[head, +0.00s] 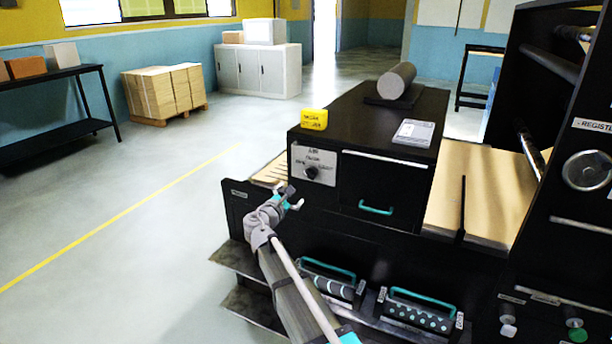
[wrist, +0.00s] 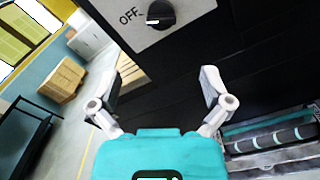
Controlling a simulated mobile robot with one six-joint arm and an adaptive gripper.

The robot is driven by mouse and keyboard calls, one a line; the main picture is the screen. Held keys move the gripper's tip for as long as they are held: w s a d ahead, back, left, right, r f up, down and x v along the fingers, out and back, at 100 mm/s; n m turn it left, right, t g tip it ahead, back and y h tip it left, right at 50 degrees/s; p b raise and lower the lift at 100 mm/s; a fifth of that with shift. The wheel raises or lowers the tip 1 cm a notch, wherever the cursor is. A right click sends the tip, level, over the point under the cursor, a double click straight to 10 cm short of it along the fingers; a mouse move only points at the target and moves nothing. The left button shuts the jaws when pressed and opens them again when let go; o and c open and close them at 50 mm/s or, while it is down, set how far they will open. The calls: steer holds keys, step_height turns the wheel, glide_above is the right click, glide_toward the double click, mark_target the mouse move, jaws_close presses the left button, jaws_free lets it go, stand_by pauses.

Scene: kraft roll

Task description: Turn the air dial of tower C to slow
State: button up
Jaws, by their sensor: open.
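The air dial (head: 312,172) is a black knob on a pale plate (head: 327,160) on the front of a black cabinet. The plate's other lettering is too small to read, and I cannot make out a tower C label. My gripper (head: 290,198) is below and left of the dial, apart from it. In the wrist view its fingers (wrist: 166,72) are spread and empty.
A yellow block (head: 314,119), a grey roll (head: 397,80) and a card (head: 413,132) rest on the cabinet top. A teal drawer handle (head: 376,208) is right of the dial. Teal-handled roller units (head: 418,311) sit lower. Open floor (head: 150,190) lies left.

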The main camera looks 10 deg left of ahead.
mark_target(308, 176)
steer(key=x, duration=1.3)
steer(key=shift+w+d, duration=0.1)
steer(key=shift+w, duration=0.3)
steer(key=c, duration=1.1)
steer(key=shift+w+a, duration=0.1)
steer(key=shift+a, duration=0.2)
steer(key=shift+c, duration=0.2)
steer(key=shift+d, duration=0.2)
